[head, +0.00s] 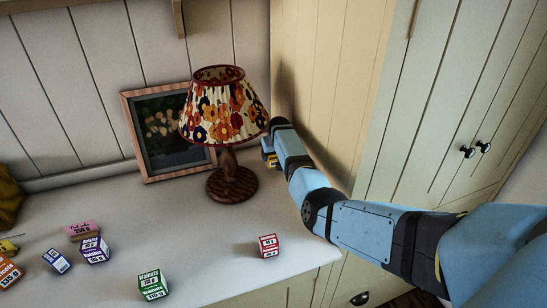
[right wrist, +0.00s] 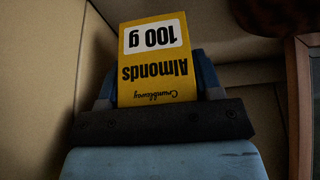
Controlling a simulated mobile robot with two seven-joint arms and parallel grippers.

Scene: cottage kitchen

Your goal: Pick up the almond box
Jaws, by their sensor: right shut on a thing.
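The almond box (right wrist: 157,60) is yellow with a white label reading 100 g, upside down in the right wrist view. It sits between the two fingers of my right gripper (right wrist: 155,85), which is shut on it. In the head view, my right gripper (head: 269,150) is beside the lampshade's right edge, near the cream cupboard side. Only a small yellow part of the box (head: 271,160) shows there; the lamp and gripper hide the rest. I cannot tell how far it is above the counter. My left gripper is not in view.
A flowered lamp (head: 228,110) stands close left of the gripper, before a framed picture (head: 165,140). A red box (head: 268,246), a green Walnuts box (head: 152,285), a purple box (head: 94,250) and a pink card (head: 82,230) are on the white counter (head: 200,235). The counter's middle is clear.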

